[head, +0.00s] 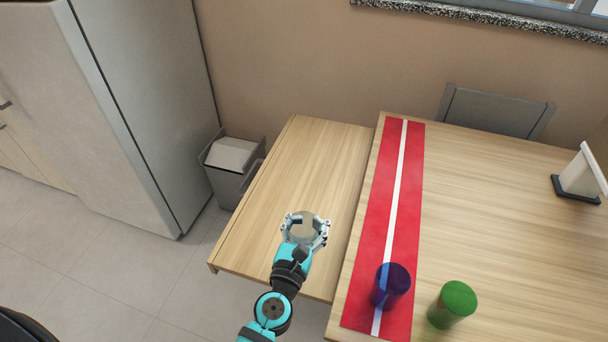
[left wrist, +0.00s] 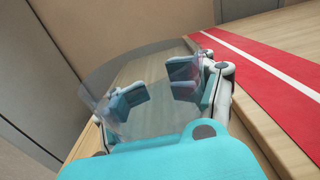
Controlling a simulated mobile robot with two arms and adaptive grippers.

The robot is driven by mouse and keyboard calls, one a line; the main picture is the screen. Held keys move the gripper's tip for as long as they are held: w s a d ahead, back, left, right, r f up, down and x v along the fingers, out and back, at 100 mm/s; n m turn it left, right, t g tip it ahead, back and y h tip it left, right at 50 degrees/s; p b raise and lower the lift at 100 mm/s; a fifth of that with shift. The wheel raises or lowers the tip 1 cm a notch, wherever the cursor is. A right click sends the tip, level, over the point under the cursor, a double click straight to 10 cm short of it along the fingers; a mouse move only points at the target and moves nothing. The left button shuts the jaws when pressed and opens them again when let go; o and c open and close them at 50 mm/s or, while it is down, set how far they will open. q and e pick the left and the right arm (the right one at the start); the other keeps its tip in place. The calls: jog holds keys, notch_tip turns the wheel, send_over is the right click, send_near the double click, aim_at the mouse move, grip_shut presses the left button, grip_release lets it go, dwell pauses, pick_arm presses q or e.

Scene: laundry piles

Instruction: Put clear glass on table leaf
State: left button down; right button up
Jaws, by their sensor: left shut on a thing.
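The clear glass (head: 303,229) is held between the fingers of my left gripper (head: 306,222), over the table leaf (head: 313,165). The leaf is the lower wooden panel left of the main table. In the left wrist view the clear glass (left wrist: 125,95) is a see-through shape around and in front of the fingers (left wrist: 160,92), with wood behind it. My left gripper is shut on the glass. I cannot tell whether its base touches the leaf. My right gripper is not in view.
The main table (head: 490,220) has a red runner (head: 388,190) with a white stripe. A blue glass (head: 391,286) stands on the runner and a green glass (head: 452,304) beside it. A napkin holder (head: 580,178) is at the right. A bin (head: 228,180) stands left of the leaf.

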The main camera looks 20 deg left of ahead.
pick_arm(q)
jog(key=w+a, duration=0.2)
jog(key=w, duration=0.1)
jog(key=w+a, duration=0.2)
jog(key=w, duration=0.1)
jog(key=w+a+f, duration=0.1)
jog(key=w+a, duration=0.2)
jog(key=w, duration=0.1)
jog(key=shift+w+a, duration=0.35)
jog(key=shift+w, duration=0.15)
jog(key=shift+w+a, duration=0.15)
jog(key=shift+w, duration=0.05)
jog(key=f+b, duration=0.3)
jog(key=shift+w+a+f+b, duration=0.25)
jog(key=shift+w+f+b, duration=0.05)
jog(key=shift+w+b, duration=0.05)
jog(key=shift+f, duration=0.2)
jog(key=shift+r, duration=0.2)
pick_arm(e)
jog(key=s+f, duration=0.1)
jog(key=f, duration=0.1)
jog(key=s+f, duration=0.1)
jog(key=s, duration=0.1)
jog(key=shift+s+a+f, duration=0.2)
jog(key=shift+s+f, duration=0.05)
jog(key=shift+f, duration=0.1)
